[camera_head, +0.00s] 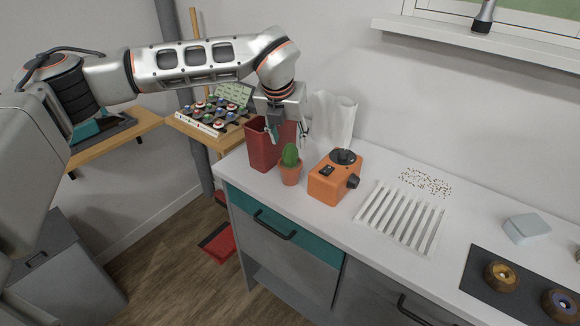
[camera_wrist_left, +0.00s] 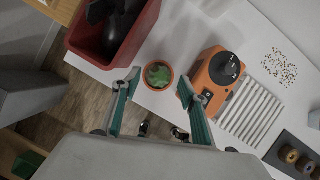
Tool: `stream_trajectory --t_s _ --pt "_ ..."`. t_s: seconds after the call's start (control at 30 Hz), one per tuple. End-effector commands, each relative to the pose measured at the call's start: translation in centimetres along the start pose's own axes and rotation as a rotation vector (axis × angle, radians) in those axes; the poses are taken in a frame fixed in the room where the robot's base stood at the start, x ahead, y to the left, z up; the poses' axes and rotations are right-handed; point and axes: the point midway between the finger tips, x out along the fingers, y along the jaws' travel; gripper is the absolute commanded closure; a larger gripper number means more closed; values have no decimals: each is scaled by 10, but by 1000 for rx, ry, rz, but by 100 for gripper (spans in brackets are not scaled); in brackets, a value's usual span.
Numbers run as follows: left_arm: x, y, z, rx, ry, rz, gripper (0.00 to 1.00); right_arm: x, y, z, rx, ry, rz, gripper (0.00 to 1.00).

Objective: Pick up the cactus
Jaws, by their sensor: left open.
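The cactus (camera_head: 291,156) is green and stands upright in a terracotta pot (camera_head: 291,174) near the front left corner of the white counter. In the left wrist view the cactus (camera_wrist_left: 158,75) shows from above, between and just beyond the two fingertips. My left gripper (camera_head: 286,130) is open and empty. It hangs above and slightly behind the cactus in the head view, apart from it. The left gripper's fingers show in the left wrist view (camera_wrist_left: 160,88), one on each side of the pot. My right gripper is not in view.
A red bin (camera_head: 262,148) with dark contents stands close left of the pot. An orange machine (camera_head: 336,178) stands close right. A white slatted rack (camera_head: 401,217), scattered small bits (camera_head: 427,182) and a pale box (camera_head: 525,228) lie further right. The counter's front edge is near the pot.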

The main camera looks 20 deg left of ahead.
Motion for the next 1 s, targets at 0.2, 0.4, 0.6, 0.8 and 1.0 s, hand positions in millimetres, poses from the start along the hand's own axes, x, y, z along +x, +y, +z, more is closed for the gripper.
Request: stream_trajectory --t_s 0.2,0.4,0.6,0.8,1.0 --pt "30 -2 -9 1 3 0 57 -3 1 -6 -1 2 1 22" --pt "48 -2 -7 0 1 -1 57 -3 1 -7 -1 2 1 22" --pt "49 -2 -7 1 0 -1 57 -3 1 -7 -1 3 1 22" --pt "49 -2 -7 1 0 -1 98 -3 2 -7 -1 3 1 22" --pt "48 -2 -6 1 -1 -2 100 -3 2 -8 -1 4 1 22"
